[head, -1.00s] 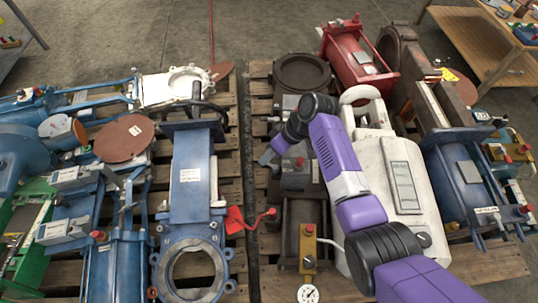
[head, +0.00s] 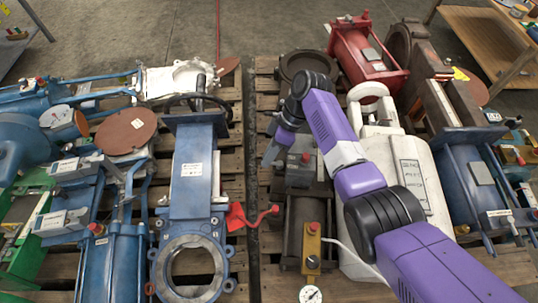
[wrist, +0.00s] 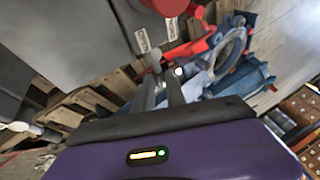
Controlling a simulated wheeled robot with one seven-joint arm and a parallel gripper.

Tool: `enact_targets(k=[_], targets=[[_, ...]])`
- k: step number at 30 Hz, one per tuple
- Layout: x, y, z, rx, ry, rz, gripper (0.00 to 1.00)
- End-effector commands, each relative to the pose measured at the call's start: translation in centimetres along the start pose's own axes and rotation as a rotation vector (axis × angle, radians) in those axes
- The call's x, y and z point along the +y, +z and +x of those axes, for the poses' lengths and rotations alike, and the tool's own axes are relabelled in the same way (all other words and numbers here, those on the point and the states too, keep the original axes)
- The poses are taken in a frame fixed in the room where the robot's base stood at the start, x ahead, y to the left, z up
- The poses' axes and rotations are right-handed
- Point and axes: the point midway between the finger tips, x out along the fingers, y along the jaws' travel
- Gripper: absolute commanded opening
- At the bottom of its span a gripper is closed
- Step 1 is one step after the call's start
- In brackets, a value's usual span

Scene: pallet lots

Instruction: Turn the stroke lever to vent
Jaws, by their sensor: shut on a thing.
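The dark grey actuator box (head: 298,174) with a red knob stands on the right pallet; in the wrist view its grey side (wrist: 85,45) fills the upper left. My gripper (head: 268,158) is at the left side of this box, by the gap between the pallets. In the wrist view its fingers (wrist: 160,75) are shut on a small grey lever end (wrist: 153,57) just below the labels. The fingers hide most of the lever, so its exact angle cannot be told.
A blue gate valve (head: 190,165) with a red handle (head: 240,217) lies on the left pallet, close to the gap. A white valve body (head: 410,180) and a yellow block with a gauge (head: 310,295) stand near my arm.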

Motion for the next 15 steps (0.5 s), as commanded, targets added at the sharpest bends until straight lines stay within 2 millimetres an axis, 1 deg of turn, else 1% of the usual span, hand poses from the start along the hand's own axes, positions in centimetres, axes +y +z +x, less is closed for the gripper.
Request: enact_targets(k=[11, 12, 15], targets=[[0.01, 0.05, 0.02, -0.003, 0.0, -0.002, 0.0], [0.01, 0.05, 0.02, -0.003, 0.0, -0.002, 0.24], [0.0, 0.04, 0.02, -0.002, 0.0, -0.002, 0.25]])
